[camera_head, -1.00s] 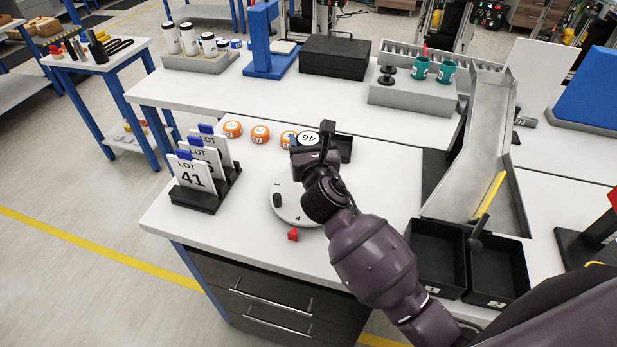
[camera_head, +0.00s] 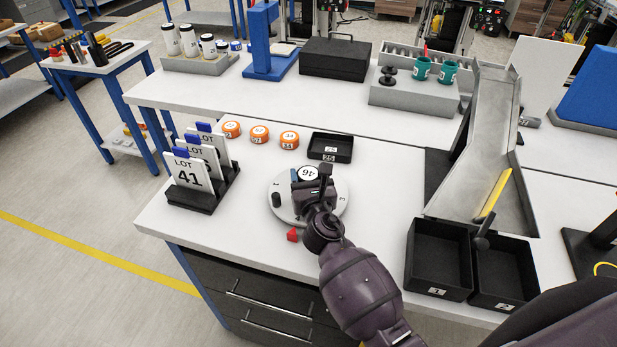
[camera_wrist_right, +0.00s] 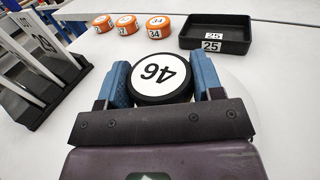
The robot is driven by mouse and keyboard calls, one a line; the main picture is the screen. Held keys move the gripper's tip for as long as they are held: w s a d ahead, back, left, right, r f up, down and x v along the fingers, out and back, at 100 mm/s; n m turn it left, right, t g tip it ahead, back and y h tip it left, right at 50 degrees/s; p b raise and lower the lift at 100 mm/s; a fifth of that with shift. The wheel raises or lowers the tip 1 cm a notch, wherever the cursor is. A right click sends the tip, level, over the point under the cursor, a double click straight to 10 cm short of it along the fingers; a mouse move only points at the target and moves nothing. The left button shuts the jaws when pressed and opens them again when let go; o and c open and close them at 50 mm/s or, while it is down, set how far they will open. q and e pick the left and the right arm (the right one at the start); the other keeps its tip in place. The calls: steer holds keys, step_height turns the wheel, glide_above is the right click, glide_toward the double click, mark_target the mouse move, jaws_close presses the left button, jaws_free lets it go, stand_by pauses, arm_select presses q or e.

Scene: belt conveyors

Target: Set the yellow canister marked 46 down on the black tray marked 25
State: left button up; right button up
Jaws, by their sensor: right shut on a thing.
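The canister marked 46 (camera_head: 307,174) shows a white round top with a dark rim; no yellow side is visible. My right gripper (camera_head: 311,178) is shut on it, with a blue-padded finger on either side in the right wrist view (camera_wrist_right: 160,82). They are over the grey round dial plate (camera_head: 283,207); I cannot tell whether the canister touches it. The black tray marked 25 (camera_head: 331,142) is empty on the white bench, just beyond the gripper, and shows at the upper right of the wrist view (camera_wrist_right: 217,30). My left gripper is not in view.
Three orange round containers (camera_head: 259,134) stand left of the tray. A black rack of LOT cards (camera_head: 205,196) is at the left, a red piece (camera_head: 292,235) near the dial. Black bins (camera_head: 440,255) and a metal chute (camera_head: 478,150) are at the right.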

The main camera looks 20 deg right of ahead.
steer(key=shift+f, duration=0.1)
steer(key=o, duration=1.1)
